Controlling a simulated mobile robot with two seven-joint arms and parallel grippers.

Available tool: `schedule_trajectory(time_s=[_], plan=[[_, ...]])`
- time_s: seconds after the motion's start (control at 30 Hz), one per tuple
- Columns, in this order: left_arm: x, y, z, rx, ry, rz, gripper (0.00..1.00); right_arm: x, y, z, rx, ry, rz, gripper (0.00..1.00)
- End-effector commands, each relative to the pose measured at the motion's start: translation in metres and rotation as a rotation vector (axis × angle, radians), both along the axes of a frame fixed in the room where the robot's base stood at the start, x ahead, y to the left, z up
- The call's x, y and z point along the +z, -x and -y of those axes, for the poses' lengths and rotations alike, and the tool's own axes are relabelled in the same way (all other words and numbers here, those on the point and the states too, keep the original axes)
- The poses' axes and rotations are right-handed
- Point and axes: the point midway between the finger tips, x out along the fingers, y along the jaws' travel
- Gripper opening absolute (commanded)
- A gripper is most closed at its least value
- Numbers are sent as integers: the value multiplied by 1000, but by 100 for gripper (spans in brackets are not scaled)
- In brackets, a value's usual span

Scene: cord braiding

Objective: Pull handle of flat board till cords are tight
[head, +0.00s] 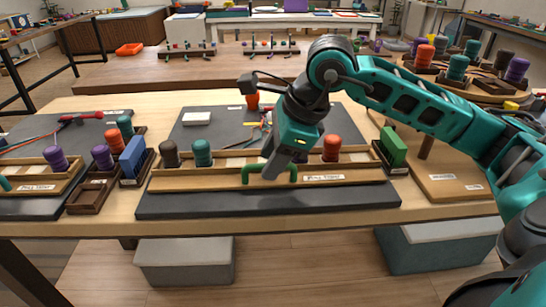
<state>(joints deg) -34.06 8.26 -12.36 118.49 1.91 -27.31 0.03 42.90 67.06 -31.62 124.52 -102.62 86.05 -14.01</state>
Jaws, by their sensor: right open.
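The flat board (210,207) is dark and lies on the table in front of me, with a wooden rail (215,182) labelled along its front. Dark, teal and orange-red spools (331,148) stand along the rail. Short bits of coloured cord (258,133) show behind the gripper; most of the cord is hidden, so its tightness cannot be told. My left gripper is out of view.
A similar board (40,208) with cords and a purple spool lies at the left. A spool rack (465,75) stands at the back right. The table's front edge is clear.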

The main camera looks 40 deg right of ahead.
Motion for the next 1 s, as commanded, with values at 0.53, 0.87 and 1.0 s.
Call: schedule_trajectory(time_s=[0.53,0.87,1.0], plan=[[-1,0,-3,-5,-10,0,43,0,0,0,0,0,0,7],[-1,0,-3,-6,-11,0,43,0,0,0,0,0,0,0],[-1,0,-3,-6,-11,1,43,1,0,0,0,0,0,0]])
